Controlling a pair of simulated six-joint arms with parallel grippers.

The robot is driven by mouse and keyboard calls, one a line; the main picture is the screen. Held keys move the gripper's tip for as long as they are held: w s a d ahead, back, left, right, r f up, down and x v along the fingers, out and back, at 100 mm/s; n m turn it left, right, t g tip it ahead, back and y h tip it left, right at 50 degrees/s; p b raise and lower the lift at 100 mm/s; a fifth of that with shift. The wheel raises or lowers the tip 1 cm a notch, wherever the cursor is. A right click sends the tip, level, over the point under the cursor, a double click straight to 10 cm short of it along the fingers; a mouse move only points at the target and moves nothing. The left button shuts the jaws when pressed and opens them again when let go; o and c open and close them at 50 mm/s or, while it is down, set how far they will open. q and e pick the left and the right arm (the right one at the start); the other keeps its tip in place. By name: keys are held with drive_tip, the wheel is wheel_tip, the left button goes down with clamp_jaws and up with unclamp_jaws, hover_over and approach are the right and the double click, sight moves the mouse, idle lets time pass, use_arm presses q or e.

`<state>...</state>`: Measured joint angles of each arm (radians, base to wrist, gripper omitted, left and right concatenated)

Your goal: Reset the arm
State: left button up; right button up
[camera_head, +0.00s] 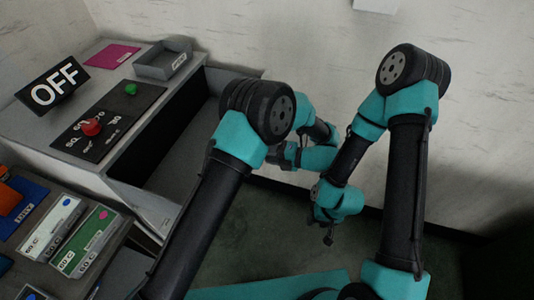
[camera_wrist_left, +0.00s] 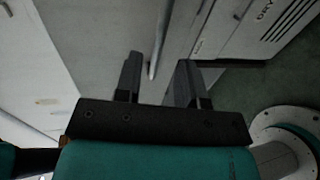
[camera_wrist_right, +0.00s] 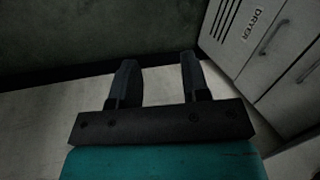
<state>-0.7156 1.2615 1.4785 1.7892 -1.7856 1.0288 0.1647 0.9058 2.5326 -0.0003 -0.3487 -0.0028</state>
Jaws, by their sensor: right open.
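My right arm enters the head view from the bottom right, rises to a dark elbow joint and folds down again. My right gripper (camera_head: 328,236) hangs over the dark green floor, clear of the cabinet. In the right wrist view its two fingers (camera_wrist_right: 158,60) are apart with nothing between them. My left arm rises from the bottom, and its forearm folds away behind its elbow. That elbow and upper arm hide much of the left gripper in the head view. In the left wrist view the left fingers (camera_wrist_left: 158,60) are apart and empty.
A white cabinet (camera_head: 60,155) at left bears a black panel (camera_head: 138,107) with red and green knobs, an OFF sign (camera_head: 53,87), a grey tray (camera_head: 163,58) and a magenta sheet (camera_head: 112,55). Labelled boxes (camera_head: 85,242) stand at lower left. A wall (camera_head: 300,40) stands behind my arms.

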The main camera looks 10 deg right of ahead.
use_arm(q)
drive_tip(key=shift+s+d+r, duration=0.3)
drive_tip(key=shift+s+d, duration=0.4)
drive_tip(key=shift+d, duration=0.05)
drive_tip(key=shift+x, duration=4.1)
drive_tip(key=shift+w+d, duration=0.15)
drive_tip(key=shift+w, duration=0.05)
